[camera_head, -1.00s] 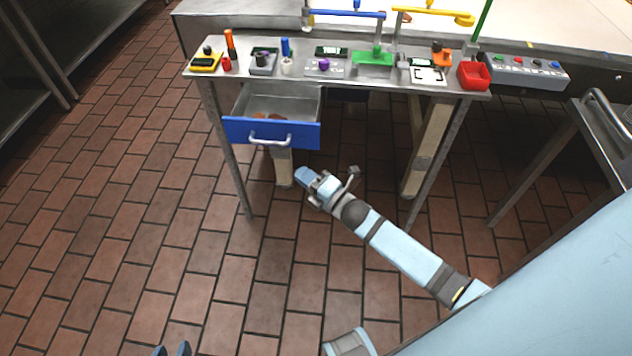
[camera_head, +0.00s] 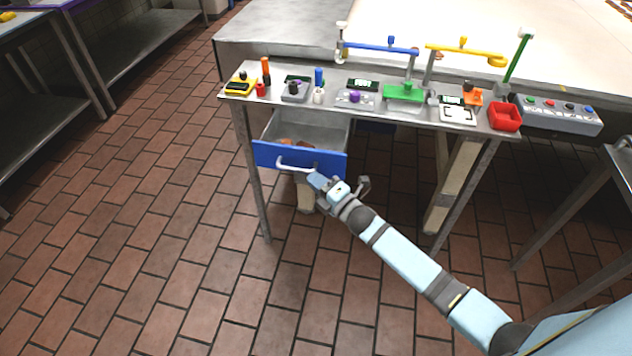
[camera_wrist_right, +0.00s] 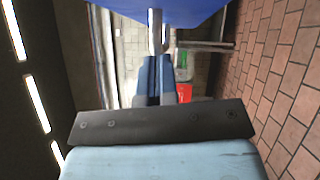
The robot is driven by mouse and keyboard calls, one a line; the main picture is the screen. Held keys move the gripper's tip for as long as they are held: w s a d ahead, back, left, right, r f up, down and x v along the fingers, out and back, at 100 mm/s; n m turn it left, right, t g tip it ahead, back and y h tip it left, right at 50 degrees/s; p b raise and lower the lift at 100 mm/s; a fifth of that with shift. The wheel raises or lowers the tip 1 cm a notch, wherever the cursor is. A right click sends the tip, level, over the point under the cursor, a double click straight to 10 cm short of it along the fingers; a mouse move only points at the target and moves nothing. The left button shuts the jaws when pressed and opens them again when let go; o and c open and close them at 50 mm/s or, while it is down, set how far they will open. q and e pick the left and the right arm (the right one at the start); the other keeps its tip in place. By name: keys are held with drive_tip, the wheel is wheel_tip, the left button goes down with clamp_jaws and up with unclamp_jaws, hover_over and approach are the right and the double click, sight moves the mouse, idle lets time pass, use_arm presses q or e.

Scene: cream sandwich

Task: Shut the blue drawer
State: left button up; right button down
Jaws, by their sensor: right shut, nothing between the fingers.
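The blue drawer (camera_head: 335,163) under the left part of the small metal table stands pulled out, its tray showing with some brownish things inside. Its silver bar handle (camera_head: 284,167) is on the blue front. My right gripper (camera_head: 316,181) is shut and empty, with its tips at or just in front of the right end of the handle. In the right wrist view the closed fingers (camera_wrist_right: 155,75) point at the handle (camera_wrist_right: 155,32), below the blue drawer front (camera_wrist_right: 195,10). Whether they touch cannot be told. My left gripper is out of view.
The metal table (camera_head: 395,118) carries several small devices, a red bin (camera_head: 505,117) and coloured arms. A grey button box (camera_head: 560,117) sits to its right. Table legs stand either side of the drawer. The tiled floor (camera_head: 150,240) at left is clear.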

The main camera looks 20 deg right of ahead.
sight(328, 148)
drive_tip(key=w+d+b, duration=0.2)
drive_tip(key=w+d, duration=0.1)
drive_tip(key=w, duration=0.1)
drive_tip(key=w+d+b, duration=0.2)
drive_tip(key=w+d, duration=0.1)
drive_tip(key=w, duration=0.1)
drive_tip(key=w+d+b, duration=0.2)
drive_tip(key=w+b, duration=0.1)
drive_tip(key=w, duration=0.2)
drive_tip(key=shift+d+f, duration=0.1)
drive_tip(key=shift+d, duration=0.3)
drive_tip(key=shift+w+d, duration=0.25)
drive_tip(key=shift+w, duration=0.1)
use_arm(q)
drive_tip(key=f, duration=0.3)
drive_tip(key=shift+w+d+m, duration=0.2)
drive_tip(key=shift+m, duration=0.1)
use_arm(e)
drive_tip(key=shift+d+r, duration=0.1)
drive_tip(key=shift+r, duration=0.2)
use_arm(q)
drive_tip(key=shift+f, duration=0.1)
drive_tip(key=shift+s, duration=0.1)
